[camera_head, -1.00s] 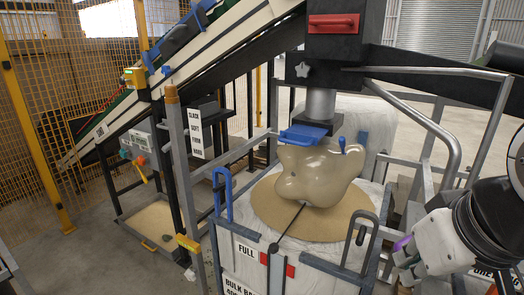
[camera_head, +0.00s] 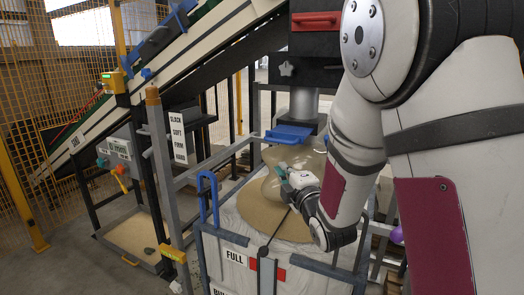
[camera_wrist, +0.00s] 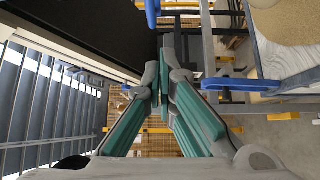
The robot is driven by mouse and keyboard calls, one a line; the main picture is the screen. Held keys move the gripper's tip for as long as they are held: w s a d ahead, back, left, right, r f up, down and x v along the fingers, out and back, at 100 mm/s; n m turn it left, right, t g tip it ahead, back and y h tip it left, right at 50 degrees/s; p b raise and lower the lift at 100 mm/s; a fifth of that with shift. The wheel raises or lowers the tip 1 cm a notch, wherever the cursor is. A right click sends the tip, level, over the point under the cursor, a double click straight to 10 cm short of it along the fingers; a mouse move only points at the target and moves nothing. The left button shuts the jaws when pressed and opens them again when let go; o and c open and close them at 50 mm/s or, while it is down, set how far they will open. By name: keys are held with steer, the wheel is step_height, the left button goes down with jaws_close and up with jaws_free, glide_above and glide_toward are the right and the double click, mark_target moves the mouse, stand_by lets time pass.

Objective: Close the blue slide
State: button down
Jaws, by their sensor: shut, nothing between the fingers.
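The blue slide (camera_head: 290,134) is a flat blue plate sticking out under the dark hopper's grey spout, above a glossy beige bulging form (camera_head: 275,158). My gripper (camera_head: 282,169) is in front of and below the slide in the head view, apart from it in the picture; my arm hides much of the area to the right. In the wrist view my gripper's teal fingers (camera_wrist: 164,68) are shut and empty. Blue parts show there at the top (camera_wrist: 152,12) and to the right (camera_wrist: 240,84); I cannot tell whether either is the slide.
A bulk bag frame (camera_head: 270,258) marked FULL stands below, with sand (camera_head: 247,212) on top and an upright blue loop (camera_head: 208,197) at its left corner. Grey rails and an inclined conveyor (camera_head: 130,100) stand at left. A red handle (camera_head: 315,21) is on the hopper.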

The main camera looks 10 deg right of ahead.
steer(key=n+t, duration=0.1)
steer(key=n, duration=0.1)
glide_toward(267, 139)
steer(key=w+a, duration=0.1)
steer(key=w, duration=0.2)
steer(key=shift+w+d+r+n+y+p, duration=0.1)
steer(key=shift+w+n+y+p, duration=0.1)
steer(key=shift+w+y, duration=0.15)
steer(key=shift+w+d+n+y+p, duration=0.15)
steer(key=shift+w+y+p, duration=0.1)
steer(key=shift+w, duration=0.25)
steer(key=w+d+b, duration=0.7)
steer(key=w+b, duration=0.1)
steer(key=w, duration=0.2)
steer(key=shift+d+b, duration=0.35)
steer(key=shift+w+r, duration=0.1)
steer(key=shift+r, duration=0.05)
